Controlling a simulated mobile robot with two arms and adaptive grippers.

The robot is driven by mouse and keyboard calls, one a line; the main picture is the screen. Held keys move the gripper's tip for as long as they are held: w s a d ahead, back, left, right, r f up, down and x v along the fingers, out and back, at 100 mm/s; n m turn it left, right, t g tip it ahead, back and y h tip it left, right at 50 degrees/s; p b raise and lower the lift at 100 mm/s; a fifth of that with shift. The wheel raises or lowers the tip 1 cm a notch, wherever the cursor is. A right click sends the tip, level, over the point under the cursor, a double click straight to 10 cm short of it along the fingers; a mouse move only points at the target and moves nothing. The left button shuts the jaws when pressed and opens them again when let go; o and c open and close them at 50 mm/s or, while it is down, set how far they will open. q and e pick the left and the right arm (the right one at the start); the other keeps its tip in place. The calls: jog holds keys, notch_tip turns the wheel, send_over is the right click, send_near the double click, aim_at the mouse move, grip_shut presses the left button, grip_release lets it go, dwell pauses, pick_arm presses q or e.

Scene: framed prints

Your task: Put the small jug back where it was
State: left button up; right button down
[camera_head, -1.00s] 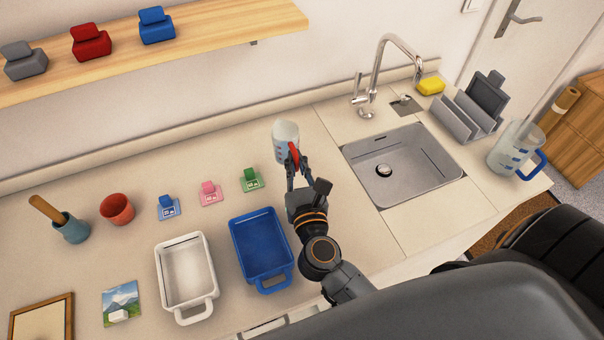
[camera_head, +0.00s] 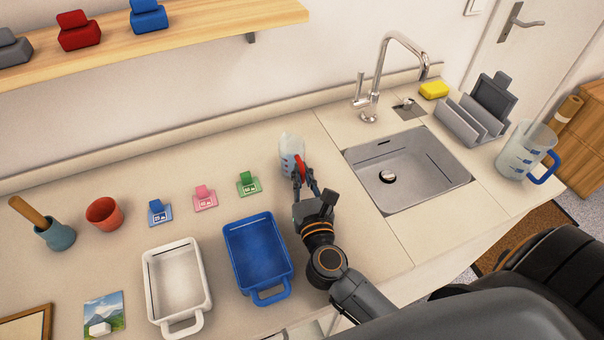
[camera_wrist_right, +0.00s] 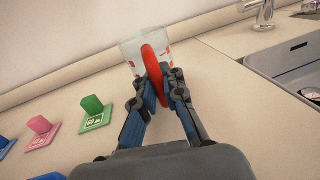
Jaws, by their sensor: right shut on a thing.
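The small jug (camera_head: 291,152) is clear with a red handle and stands out at the back of the counter, left of the sink. My right gripper (camera_head: 305,184) is shut on its red handle. In the right wrist view the jug (camera_wrist_right: 133,52) looks upright and the gripper (camera_wrist_right: 158,88) pinches the handle between its fingers. I cannot tell whether the jug's base touches the counter. A larger jug with a blue handle (camera_head: 522,152) stands right of the sink. My left gripper is not in view.
Green (camera_head: 248,183), pink (camera_head: 205,198) and blue (camera_head: 160,212) card holders stand left of the jug. A blue tray (camera_head: 285,262) and a white tray (camera_head: 150,290) are in front. The sink (camera_head: 450,178) is to the right. Bare counter surrounds the jug.

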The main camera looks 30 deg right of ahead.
jog(key=shift+f, duration=0.25)
jog(key=c, duration=1.4)
grip_release()
jog(key=shift+r, duration=0.1)
jog(key=shift+r, duration=0.25)
jog(key=b+v, duration=0.1)
jog(key=v, duration=0.4)
jog(key=b+v, duration=0.2)
jog(key=v, duration=0.4)
jog(key=shift+s+f, duration=0.2)
jog(key=shift+f, duration=0.05)
jog(key=shift+s+a+r, duration=0.1)
jog(key=shift+s+a, duration=0.05)
jog(key=shift+s, duration=0.1)
